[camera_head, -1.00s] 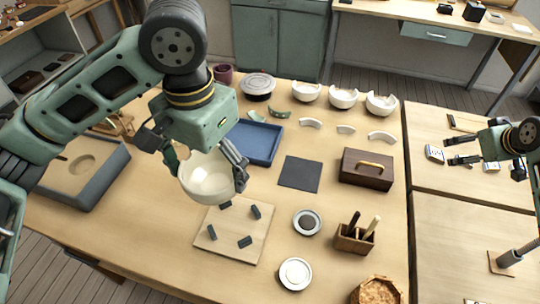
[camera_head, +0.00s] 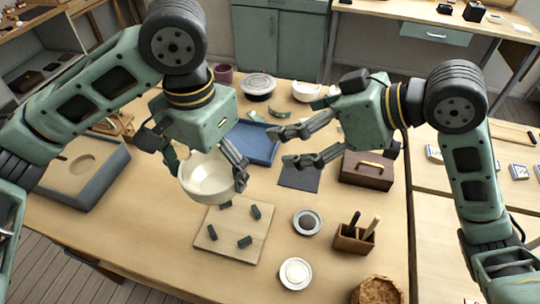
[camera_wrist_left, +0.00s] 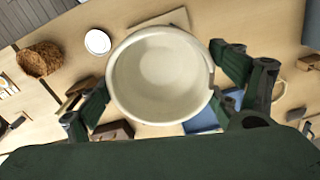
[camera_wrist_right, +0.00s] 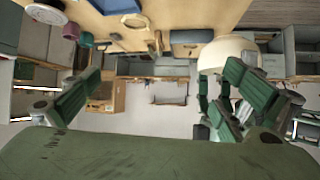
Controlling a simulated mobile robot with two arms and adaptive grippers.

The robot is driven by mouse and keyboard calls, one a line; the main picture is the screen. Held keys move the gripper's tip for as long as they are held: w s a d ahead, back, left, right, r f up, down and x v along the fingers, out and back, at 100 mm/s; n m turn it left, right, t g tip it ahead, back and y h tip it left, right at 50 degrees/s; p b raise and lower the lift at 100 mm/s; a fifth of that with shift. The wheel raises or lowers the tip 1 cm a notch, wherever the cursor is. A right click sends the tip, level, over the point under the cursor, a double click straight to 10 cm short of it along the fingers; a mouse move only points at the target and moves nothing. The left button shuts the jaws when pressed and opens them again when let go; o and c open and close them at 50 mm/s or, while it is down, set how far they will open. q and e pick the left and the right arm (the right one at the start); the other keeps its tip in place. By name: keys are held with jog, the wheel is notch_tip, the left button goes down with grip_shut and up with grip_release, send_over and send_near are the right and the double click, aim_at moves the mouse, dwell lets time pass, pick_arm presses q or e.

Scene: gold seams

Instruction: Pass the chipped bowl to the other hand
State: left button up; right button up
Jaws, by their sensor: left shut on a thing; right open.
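My right gripper (camera_head: 285,147) is open and empty, pointing left, a short gap to the right of the bowl. In the right wrist view the bowl (camera_wrist_right: 226,55) shows near the right finger.
The wooden board (camera_head: 215,250) with several dark blocks lies below the bowl. A blue tray (camera_head: 262,150), a dark mat (camera_head: 297,182) and a brown box (camera_head: 367,176) lie beyond. Small dishes (camera_head: 295,273) and a tool holder (camera_head: 353,240) stand at the front right.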

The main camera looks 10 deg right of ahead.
jog(key=s+a+r+n+g+y, duration=0.1)
jog(key=s+a+r+n+g, duration=0.15)
jog(key=s+a, duration=0.5)
send_near(198, 177)
jog(key=shift+n+t, duration=0.25)
jog(key=shift+t, duration=0.1)
jog(key=x, duration=0.5)
jog(key=shift+s+a+f, duration=0.15)
jog(key=shift+f, duration=0.1)
jog(key=c, duration=0.9)
pick_arm(q)
jog(key=o, duration=1)
pick_arm(e)
jog(key=shift+c, duration=0.2)
pick_arm(q)
jog(key=shift+r, duration=0.2)
